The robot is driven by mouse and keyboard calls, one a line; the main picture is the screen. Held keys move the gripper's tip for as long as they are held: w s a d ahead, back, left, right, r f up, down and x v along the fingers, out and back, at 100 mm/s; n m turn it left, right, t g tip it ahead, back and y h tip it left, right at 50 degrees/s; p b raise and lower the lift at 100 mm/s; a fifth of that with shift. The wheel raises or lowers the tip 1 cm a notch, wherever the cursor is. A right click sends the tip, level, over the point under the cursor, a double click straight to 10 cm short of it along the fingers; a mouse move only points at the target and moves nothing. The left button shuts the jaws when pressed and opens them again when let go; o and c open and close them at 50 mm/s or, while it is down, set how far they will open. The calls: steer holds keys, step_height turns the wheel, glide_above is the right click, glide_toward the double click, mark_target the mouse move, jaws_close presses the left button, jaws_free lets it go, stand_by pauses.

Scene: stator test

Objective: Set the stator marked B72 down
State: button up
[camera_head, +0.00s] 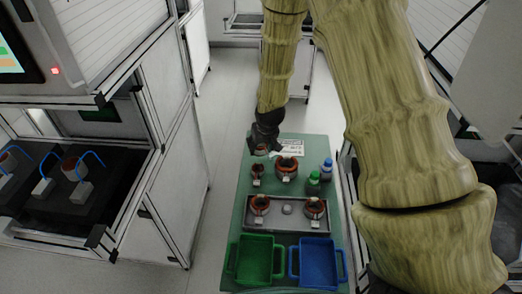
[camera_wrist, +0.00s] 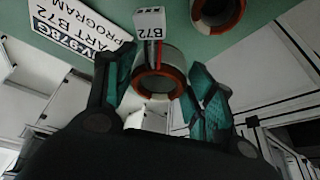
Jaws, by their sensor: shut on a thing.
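The stator marked B72 (camera_wrist: 160,60) is between the two fingers of my gripper (camera_wrist: 160,88) in the wrist view. It is a grey ring with an orange-brown winding, and its white tag reads B72. In the head view my gripper (camera_head: 264,140) holds the stator (camera_head: 261,150) over the far left part of the green table (camera_head: 232,198). I cannot tell whether it touches the table. A white placard (camera_wrist: 75,30) reading PROGRAM PART B72 lies beside it; it also shows in the head view (camera_head: 291,147).
Two stators (camera_head: 257,171) (camera_head: 287,168) stand nearer on the table, with a green-capped bottle (camera_head: 314,178) and a blue-capped bottle (camera_head: 326,168) to their right. A grey tray (camera_head: 288,221) holds two more stators. A green bin (camera_head: 255,258) and blue bin (camera_head: 318,262) are at the near end.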

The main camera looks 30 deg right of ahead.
mark_target(262, 148)
steer(key=shift+f+p, duration=0.4)
steer(key=shift+f, duration=1.15)
steer(key=shift+f, duration=0.15)
steer(key=o, duration=1.3)
steer(key=shift+r, duration=0.2)
